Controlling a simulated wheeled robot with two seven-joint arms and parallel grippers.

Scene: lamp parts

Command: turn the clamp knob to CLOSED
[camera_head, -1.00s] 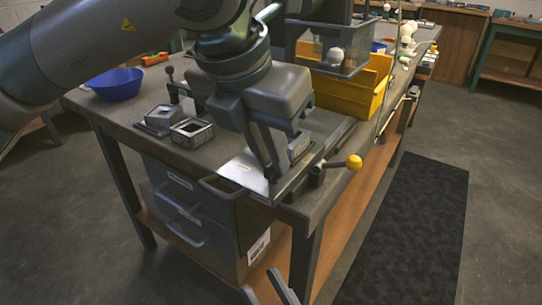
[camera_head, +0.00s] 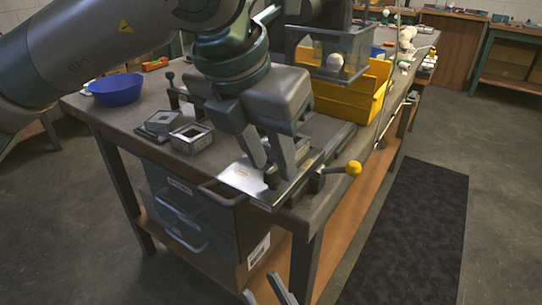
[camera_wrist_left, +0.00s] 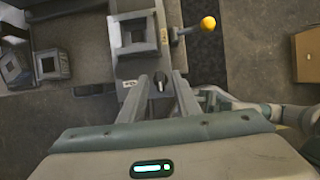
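A small dark knob (camera_head: 272,178) stands on a pale metal plate (camera_head: 243,176) at the bench's near corner; I take it to be the clamp knob. Its setting is not readable. In the left wrist view the knob (camera_wrist_left: 159,81) lies between the fingertips of my left gripper (camera_wrist_left: 159,77). The fingers are apart, with a gap on both sides of the knob. In the head view my left gripper (camera_head: 272,160) comes down over the plate. A square grey block (camera_wrist_left: 134,36) sits just beyond the knob. My right gripper (camera_head: 268,291) shows at the bottom edge, fingers apart and empty.
A lever with a yellow ball (camera_head: 354,168) sticks out past the bench edge, right of the plate. Square grey parts (camera_head: 191,137) lie left of the gripper. A blue bowl (camera_head: 116,89) and yellow bin (camera_head: 345,92) stand farther back.

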